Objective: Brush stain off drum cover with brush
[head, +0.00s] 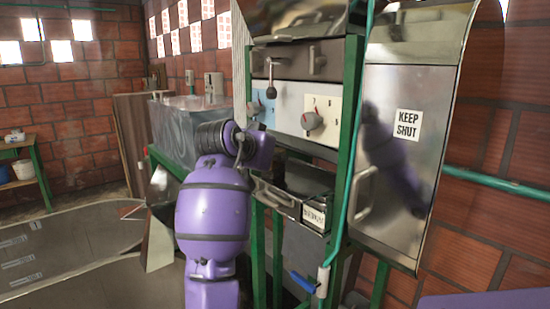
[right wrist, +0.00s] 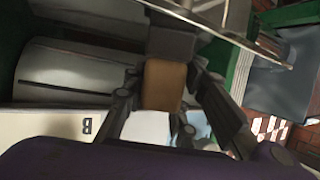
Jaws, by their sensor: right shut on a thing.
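My right arm rises through the middle of the head view, and its wrist bends toward the machine's opening above a labelled drawer (head: 313,216). The right gripper (head: 278,178) is mostly hidden behind the wrist there. In the right wrist view my right gripper (right wrist: 158,108) is shut on a tan block (right wrist: 164,85), which looks like the brush's handle. A dark grey part (right wrist: 170,44) joins its far end. A pale grey rounded surface (right wrist: 75,72) lies left of it, apart from the fingers; it may be the drum cover. I cannot make out a stain. My left gripper is not in view.
A control panel (head: 290,125) with knobs sits above the opening. A steel door (head: 400,130) marked KEEP SHUT stands right, beside green posts (head: 348,120). A metal tank (head: 180,125) is at left.

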